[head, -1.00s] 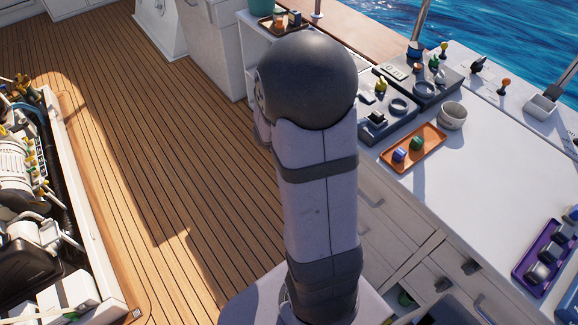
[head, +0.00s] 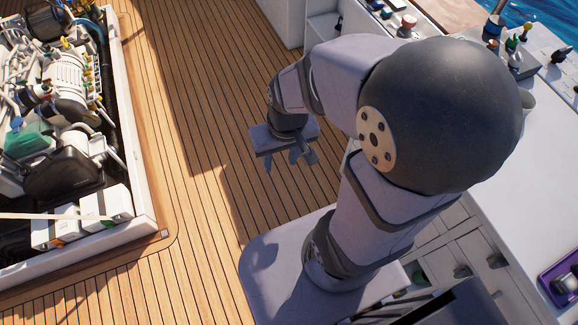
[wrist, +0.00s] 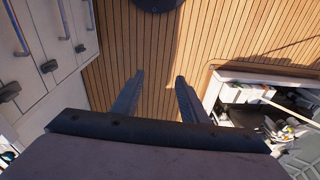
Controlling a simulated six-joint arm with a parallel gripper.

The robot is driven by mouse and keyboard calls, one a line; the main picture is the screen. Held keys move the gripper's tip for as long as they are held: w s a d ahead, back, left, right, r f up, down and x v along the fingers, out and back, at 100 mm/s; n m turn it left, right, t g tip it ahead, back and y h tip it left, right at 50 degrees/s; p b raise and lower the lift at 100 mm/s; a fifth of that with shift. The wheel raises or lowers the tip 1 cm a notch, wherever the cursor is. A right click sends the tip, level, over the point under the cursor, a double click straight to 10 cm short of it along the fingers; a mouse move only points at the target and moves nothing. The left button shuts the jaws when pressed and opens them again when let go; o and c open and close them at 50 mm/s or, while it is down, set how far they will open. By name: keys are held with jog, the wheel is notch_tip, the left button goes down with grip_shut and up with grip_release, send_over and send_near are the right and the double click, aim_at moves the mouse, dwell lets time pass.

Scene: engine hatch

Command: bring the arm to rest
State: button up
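My gripper (head: 283,158) hangs at the end of my folded arm, above the wooden deck (head: 205,150) and between the engine hatch and the counter. In the wrist view its two fingers (wrist: 157,85) stand apart with only deck planks between them. The gripper is open and holds nothing. My upper arm and round elbow hide part of the counter in the head view.
The open engine hatch (head: 128,150) with engine parts lies to the left, with a raised white rim. The white counter (head: 505,205) stands at the right, with a purple tray (head: 548,280) on it. White cabinet drawers (wrist: 45,55) are near in the wrist view. The deck between is clear.

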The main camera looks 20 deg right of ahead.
jog(key=s, duration=0.2)
jog(key=s+g, duration=0.1)
jog(key=shift+s+d+n+h, duration=0.1)
jog(key=shift+d+n+h, duration=0.2)
jog(key=shift+d, duration=0.1)
jog(key=shift+r+p, duration=0.9)
jog(key=shift+r, duration=0.05)
dwell(0.4)
notch_tip(320, 180, down, 6)
jog(key=b, duration=0.6)
jog(key=shift+f, duration=0.1)
